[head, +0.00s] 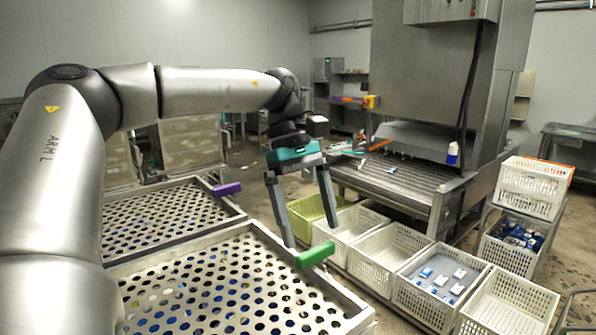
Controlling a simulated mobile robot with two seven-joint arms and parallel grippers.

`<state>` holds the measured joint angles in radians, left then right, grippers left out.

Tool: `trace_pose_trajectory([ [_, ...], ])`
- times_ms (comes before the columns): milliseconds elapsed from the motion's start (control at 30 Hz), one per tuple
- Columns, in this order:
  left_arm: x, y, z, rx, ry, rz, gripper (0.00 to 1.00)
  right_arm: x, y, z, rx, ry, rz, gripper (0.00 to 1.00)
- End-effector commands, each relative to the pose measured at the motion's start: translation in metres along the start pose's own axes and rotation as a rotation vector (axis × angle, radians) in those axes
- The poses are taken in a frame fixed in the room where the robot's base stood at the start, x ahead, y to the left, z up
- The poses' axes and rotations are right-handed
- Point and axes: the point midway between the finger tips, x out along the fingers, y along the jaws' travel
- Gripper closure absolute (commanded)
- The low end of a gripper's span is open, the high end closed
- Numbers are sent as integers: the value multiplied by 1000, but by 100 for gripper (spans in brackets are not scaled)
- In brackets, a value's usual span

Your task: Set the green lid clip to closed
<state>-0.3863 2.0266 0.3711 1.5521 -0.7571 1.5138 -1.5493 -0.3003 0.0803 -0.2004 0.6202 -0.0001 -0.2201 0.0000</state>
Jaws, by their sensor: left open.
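The green lid clip (315,254) sits at the right rim of the nearer perforated lid (345,290), its block sticking out towards the upper right. I cannot tell from this view whether it is closed. My left gripper (311,236) is open and empty, its two fingers pointing down. In the picture its fingertips are just above the clip, one to either side; the gap in depth is hard to judge. My right gripper is out of view.
A purple clip (227,189) sits on the farther perforated lid (235,213). White crates (383,262) stand in a row to the right, with a yellow-green crate (310,212) at the left end. A steel conveyor machine (440,85) stands behind them.

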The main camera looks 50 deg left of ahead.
Motion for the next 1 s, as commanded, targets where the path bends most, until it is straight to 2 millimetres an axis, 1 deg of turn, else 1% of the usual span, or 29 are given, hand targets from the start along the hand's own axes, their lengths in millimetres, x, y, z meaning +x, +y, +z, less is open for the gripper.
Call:
trace_pose_trajectory([
  [33,-11,1,-1,-2,4,4,0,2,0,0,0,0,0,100],
  [200,-48,1,0,-2,3,5,0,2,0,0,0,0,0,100],
  [400,-83,1,0,-2,2,2,0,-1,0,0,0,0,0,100],
  [500,-98,0,1,0,2,1,0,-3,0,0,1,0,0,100],
  [600,-109,0,1,0,2,1,0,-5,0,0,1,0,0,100],
  [700,-116,0,0,1,0,2,0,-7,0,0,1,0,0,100],
  [833,-120,0,1,1,0,0,0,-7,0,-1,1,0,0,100],
  [1000,-121,0,0,2,0,1,0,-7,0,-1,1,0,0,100],
])
